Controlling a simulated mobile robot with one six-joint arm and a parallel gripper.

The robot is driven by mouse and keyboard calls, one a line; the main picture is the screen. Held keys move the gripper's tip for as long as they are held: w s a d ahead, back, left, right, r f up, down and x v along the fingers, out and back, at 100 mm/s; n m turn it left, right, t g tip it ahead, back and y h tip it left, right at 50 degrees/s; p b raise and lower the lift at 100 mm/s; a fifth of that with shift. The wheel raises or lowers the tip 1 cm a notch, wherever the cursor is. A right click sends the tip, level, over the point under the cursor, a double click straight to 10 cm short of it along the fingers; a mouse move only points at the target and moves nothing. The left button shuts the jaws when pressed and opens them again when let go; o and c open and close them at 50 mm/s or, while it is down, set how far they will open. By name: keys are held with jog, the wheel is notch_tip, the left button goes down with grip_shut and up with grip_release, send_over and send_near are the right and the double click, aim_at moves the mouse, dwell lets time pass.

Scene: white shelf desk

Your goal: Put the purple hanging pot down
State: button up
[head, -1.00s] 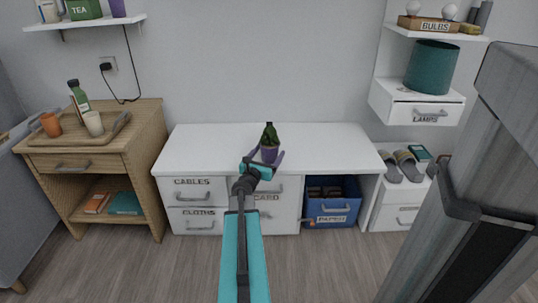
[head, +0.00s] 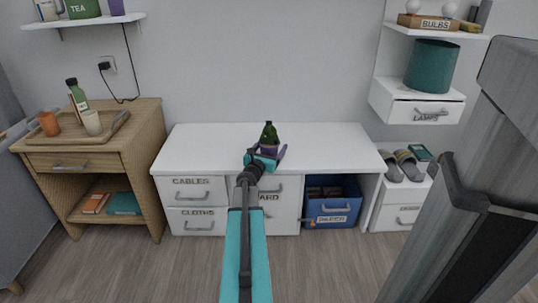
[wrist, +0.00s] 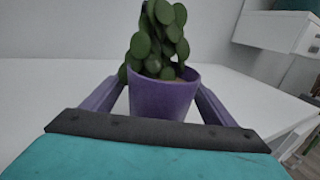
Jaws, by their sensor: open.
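The purple pot (wrist: 163,100) holds a green plant (wrist: 158,38) with round leaves. In the wrist view it stands upright between the two purple fingers of my gripper (wrist: 160,98). The fingers are open, one on each side of the pot. The pot appears to rest on the desk top. Its lower part is hidden by my gripper in both views.
The desk top is clear on both sides of the pot. A white drawer unit (head: 415,105) with a teal lampshade (head: 432,66) hangs at the right. Slippers (head: 408,164) lie on the low cabinet. A wooden nightstand (head: 93,150) with a tray stands at the left.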

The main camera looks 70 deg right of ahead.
jog(key=shift+d, duration=0.75)
jog(key=c, duration=1.5)
jog(key=shift+r, duration=0.1)
notch_tip(320, 180, up, 28)
jog(key=p, duration=1.2)
